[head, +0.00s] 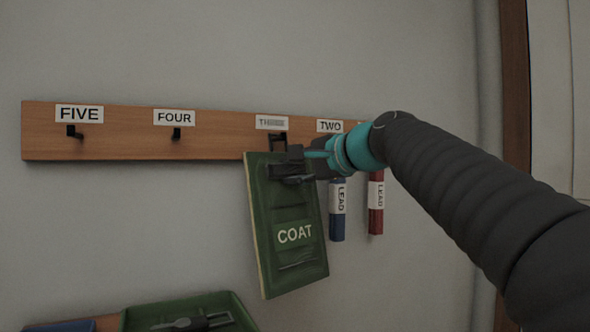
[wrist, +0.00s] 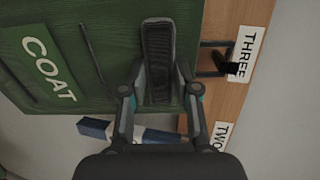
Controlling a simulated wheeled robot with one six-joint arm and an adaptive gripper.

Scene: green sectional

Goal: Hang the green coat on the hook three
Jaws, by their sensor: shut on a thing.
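The green coat (head: 291,262) is a flat green panel with a white COAT label, hanging slightly tilted below the wooden rail. My gripper (head: 291,174) is shut on its upper part. Hook three (head: 277,137) is the dark hook under the THREE label, just above the coat's top edge. In the wrist view the coat (wrist: 97,84) fills the upper left, with my gripper (wrist: 158,95) over its top part. A dark loop at the coat's top edge lies close to hook three (wrist: 226,62); I cannot tell whether it is around the hook.
The wooden rail (head: 130,143) also bears hooks five (head: 74,131) and four (head: 176,133). A blue lead (head: 338,223) and a red lead (head: 376,220) hang to the right, close to my gripper. A green tray (head: 240,314) and a blue thing (head: 62,327) are below left.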

